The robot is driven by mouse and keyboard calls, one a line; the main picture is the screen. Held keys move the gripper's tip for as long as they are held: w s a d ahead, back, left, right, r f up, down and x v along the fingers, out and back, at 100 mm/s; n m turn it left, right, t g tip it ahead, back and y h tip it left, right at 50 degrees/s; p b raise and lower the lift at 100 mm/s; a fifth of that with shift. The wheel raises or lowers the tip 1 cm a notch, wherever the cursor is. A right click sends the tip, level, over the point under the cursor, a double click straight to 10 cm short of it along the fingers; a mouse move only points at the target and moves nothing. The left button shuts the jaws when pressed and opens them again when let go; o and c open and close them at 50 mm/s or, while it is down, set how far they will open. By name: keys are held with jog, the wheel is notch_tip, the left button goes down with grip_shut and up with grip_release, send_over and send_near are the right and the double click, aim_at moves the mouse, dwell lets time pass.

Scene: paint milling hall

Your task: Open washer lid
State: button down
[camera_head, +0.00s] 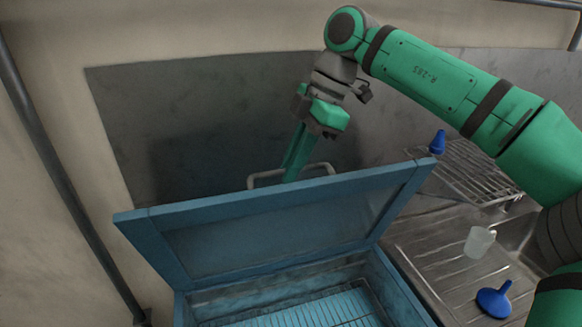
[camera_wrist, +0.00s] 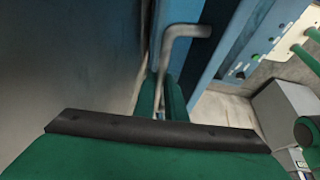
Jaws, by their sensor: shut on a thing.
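The blue washer lid (camera_head: 280,225) is raised and tilted up above the open blue washer (camera_head: 400,290), with a slatted rack visible inside. A light grey bar handle (camera_head: 318,167) stands on the lid's far side. My gripper (camera_head: 291,175) reaches down behind the lid's top edge and is shut on the handle. In the wrist view, the handle (camera_wrist: 185,31) bends out from the blue lid (camera_wrist: 235,35) and runs down between the green fingers (camera_wrist: 160,98). The fingertips are partly hidden by the lid in the head view.
A steel drainboard (camera_head: 430,255) on the right holds a clear beaker (camera_head: 479,242) and a blue funnel (camera_head: 494,298). A wire rack (camera_head: 470,172) with another blue funnel (camera_head: 437,142) stands behind. A grey wall panel (camera_head: 190,125) is close behind the lid.

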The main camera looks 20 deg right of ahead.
jog(key=shift+f, duration=0.2)
jog(key=c, duration=1.8)
grip_release()
jog(key=shift+w, duration=0.15)
jog(key=shift+s+d+r, duration=0.1)
jog(key=shift+s+d, duration=0.05)
jog(key=shift+s, duration=0.05)
jog(key=v, duration=0.9)
jog(key=shift+w+d+r, duration=0.15)
jog(key=shift+r, duration=0.2)
jog(key=shift+s+d+r, duration=0.2)
jog(key=shift+r, duration=0.3)
jog(key=shift+w, duration=0.1)
